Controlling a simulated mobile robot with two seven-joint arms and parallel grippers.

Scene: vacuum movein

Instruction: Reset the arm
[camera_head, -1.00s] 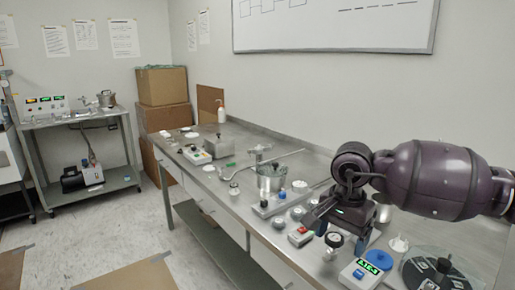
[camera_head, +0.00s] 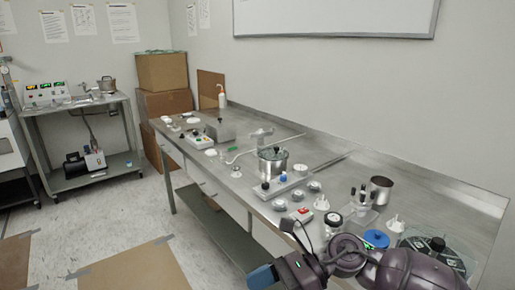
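My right arm comes in from the lower right corner, and its wrist and gripper (camera_head: 285,272) are at the bottom edge, in front of the bench's near edge. A blue block-like part shows at the gripper's end. The fingers are partly cut off by the frame, so I cannot tell whether they are open or shut. I see no object clearly held. My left gripper is not in view.
Cardboard boxes (camera_head: 161,72) and a cart (camera_head: 79,110) stand behind.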

